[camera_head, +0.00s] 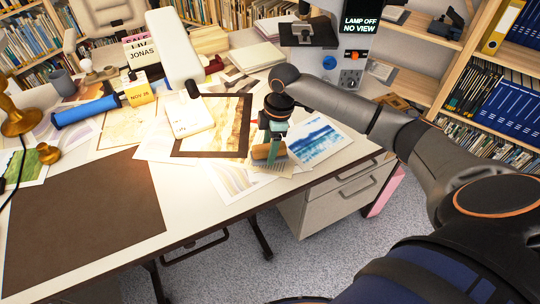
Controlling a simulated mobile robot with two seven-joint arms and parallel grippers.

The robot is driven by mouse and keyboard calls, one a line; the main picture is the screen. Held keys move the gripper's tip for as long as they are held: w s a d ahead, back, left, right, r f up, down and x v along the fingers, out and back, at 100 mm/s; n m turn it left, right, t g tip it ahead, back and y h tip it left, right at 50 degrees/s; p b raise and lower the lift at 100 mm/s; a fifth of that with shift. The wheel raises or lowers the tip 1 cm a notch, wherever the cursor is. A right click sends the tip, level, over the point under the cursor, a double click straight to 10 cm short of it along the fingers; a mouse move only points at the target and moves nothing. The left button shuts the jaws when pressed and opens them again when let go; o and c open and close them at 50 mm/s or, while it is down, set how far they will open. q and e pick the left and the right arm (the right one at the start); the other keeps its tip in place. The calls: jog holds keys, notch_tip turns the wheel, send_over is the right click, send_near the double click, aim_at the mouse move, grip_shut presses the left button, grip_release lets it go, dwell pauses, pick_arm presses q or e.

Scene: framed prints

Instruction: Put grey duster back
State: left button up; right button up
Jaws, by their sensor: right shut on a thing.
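My right gripper (271,147) reaches in from the right and points down over the near right part of the desk. Its greenish fingers are shut on a brush-like thing with a tan wooden back and a pale greyish bristle edge, which I take to be the grey duster (260,153). The duster is at or just above the papers by the desk's front edge; I cannot tell if it touches them. The fingers hide part of it. My left gripper is not in view.
A framed print (212,140) lies just left of the gripper, and a blue picture (314,139) lies to its right. A dark brown mat (80,215) covers the near left desk. A blue roll (85,111) lies behind it. A dark-screened machine (358,40) stands at the back.

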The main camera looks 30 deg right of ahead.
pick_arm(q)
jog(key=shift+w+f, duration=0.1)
pick_arm(e)
jog(key=shift+d+f, duration=0.1)
jog(key=shift+f, duration=1.6)
jog(key=shift+f, duration=0.1)
jog(key=o, duration=1.2)
jog(key=r, duration=0.3)
jog(key=d+r, duration=0.1)
jog(key=r, duration=0.3)
jog(key=r+p, duration=0.1)
jog(key=r, duration=0.3)
jog(key=shift+s+d+r, duration=0.15)
jog(key=shift+s+d, duration=0.1)
jog(key=shift+d, duration=0.05)
jog(key=shift+r, duration=0.45)
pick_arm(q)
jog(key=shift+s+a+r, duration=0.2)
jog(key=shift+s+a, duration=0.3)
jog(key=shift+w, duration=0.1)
